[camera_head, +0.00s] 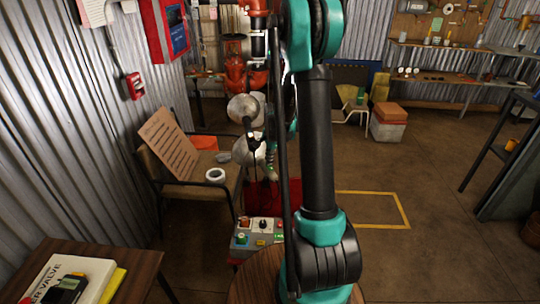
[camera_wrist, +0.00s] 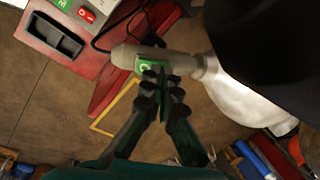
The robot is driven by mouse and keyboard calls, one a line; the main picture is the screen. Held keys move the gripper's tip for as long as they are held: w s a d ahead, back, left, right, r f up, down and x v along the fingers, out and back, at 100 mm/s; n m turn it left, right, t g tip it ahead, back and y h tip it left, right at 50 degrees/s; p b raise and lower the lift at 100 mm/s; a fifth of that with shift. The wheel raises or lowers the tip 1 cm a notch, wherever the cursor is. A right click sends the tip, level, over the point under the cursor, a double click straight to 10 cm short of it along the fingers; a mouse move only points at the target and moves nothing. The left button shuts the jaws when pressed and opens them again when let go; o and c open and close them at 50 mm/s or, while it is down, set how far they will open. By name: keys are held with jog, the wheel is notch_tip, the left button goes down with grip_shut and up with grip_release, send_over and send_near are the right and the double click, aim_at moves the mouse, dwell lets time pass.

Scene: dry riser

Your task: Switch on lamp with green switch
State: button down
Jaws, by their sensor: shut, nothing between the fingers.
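In the wrist view, a lamp (camera_wrist: 235,98) with a pale metal shade and grey neck fills the right side. A small green switch (camera_wrist: 143,68) with a white mark sits on the neck. My gripper (camera_wrist: 163,76) is shut and empty, its fingertips at the green switch's right edge and partly over it. I cannot tell whether they touch. In the head view, two round metal lamp shades (camera_head: 243,107) show left of my arm, with my gripper (camera_head: 254,140) between them. The green switch is not clear there. I cannot see whether the lamp is lit.
A red base and grey box with a red switch (camera_wrist: 87,15) lie at the upper left of the wrist view. A control box (camera_head: 258,232) with knobs stands below the lamps. A chair (camera_head: 195,190) stands left. Open floor lies right.

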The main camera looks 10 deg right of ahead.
jog(key=shift+w+f, duration=0.1)
jog(key=shift+f, duration=0.2)
jog(key=shift+w+f+g, duration=0.1)
jog(key=shift+f+g, duration=0.1)
jog(key=shift+g, duration=0.2)
dwell(0.3)
jog(key=shift+s+d, duration=0.15)
jog(key=shift+s, duration=0.65)
notch_tip(320, 180, up, 14)
jog(key=s, duration=0.2)
jog(key=shift+s+d, duration=0.25)
jog(key=shift+d, duration=0.05)
jog(key=shift+f, duration=0.1)
